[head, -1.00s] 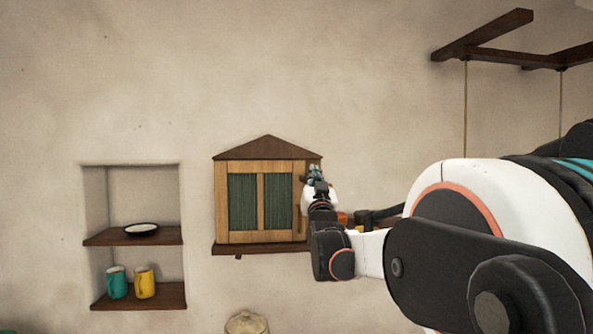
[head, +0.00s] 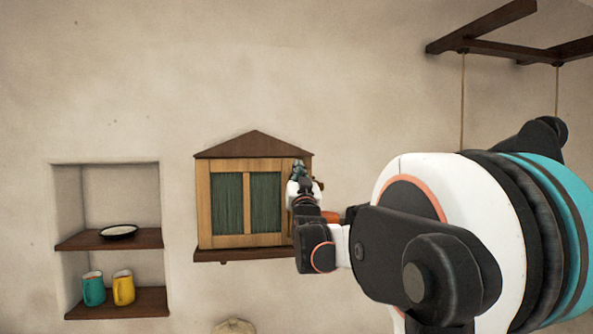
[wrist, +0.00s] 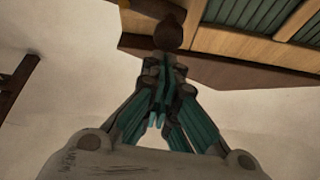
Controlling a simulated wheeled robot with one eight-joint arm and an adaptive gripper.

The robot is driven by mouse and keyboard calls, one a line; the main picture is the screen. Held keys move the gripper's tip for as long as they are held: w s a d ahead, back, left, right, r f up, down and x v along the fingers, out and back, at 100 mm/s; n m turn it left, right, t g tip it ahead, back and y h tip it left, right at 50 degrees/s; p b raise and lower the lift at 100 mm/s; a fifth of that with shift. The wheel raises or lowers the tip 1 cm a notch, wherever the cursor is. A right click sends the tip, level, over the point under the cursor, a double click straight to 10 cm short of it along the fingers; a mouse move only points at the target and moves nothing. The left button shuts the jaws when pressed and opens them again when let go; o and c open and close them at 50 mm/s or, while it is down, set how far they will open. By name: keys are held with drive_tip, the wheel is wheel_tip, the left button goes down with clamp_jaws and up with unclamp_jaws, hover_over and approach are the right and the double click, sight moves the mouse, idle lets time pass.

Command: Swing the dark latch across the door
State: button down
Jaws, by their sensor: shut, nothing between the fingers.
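The small wooden cabinet has a door (head: 246,166) with green panels. The door looks closed in the head view. My gripper (head: 298,166) is at the door's upper right edge, with its teal fingers together and empty. In the wrist view my gripper (wrist: 165,62) points at a dark brown rounded knob (wrist: 170,34), which looks like part of the latch. The knob is right at the fingertips; I cannot tell whether they touch. A dark brown piece shows just right of my gripper in the head view. My gripper hides most of the latch there, so its angle is unclear.
The cabinet stands on a dark wall shelf (head: 240,255). A wall niche at left holds a dish (head: 119,231), a teal mug (head: 93,289) and a yellow mug (head: 123,287). A dark hanging wooden frame (head: 500,52) is at upper right. The wall above the cabinet is bare.

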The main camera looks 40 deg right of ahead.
drive_tip(key=shift+w+a+f+b, duration=0.2)
drive_tip(key=shift+f+b, duration=0.2)
drive_tip(key=shift+b, duration=0.2)
drive_tip(key=shift+w+a+f+b, duration=0.15)
drive_tip(key=shift+f+b, duration=0.2)
drive_tip(key=shift+b, duration=0.2)
